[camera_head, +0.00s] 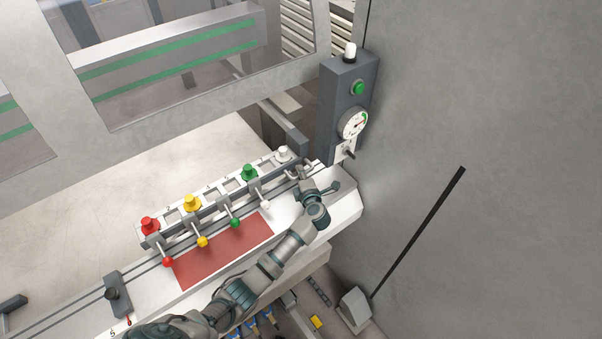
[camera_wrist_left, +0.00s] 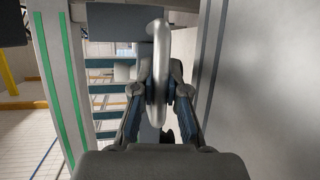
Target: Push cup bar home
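The cup bar (camera_head: 217,204) is a long pale bar with square openings, lying diagonally on the machine's white bed. Red (camera_head: 149,225), yellow (camera_head: 191,203), green (camera_head: 249,173) and white (camera_head: 283,154) cups stand along it. A rounded metal handle (camera_wrist_left: 160,60) shows upright in the left wrist view, between my left gripper's fingers (camera_wrist_left: 161,82). The fingers lie close against both sides of it and look shut on it. In the head view my left gripper (camera_head: 306,178) is at the bar's right end, where the handle is small. My right gripper is not in view.
Levers with coloured balls, such as the red one (camera_head: 168,262), stick out in front of the bar. A dark control post (camera_head: 345,95) with a green button and dial stands behind the right end. A grey wall (camera_head: 480,120) closes the right side. A red mat (camera_head: 222,252) lies in front.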

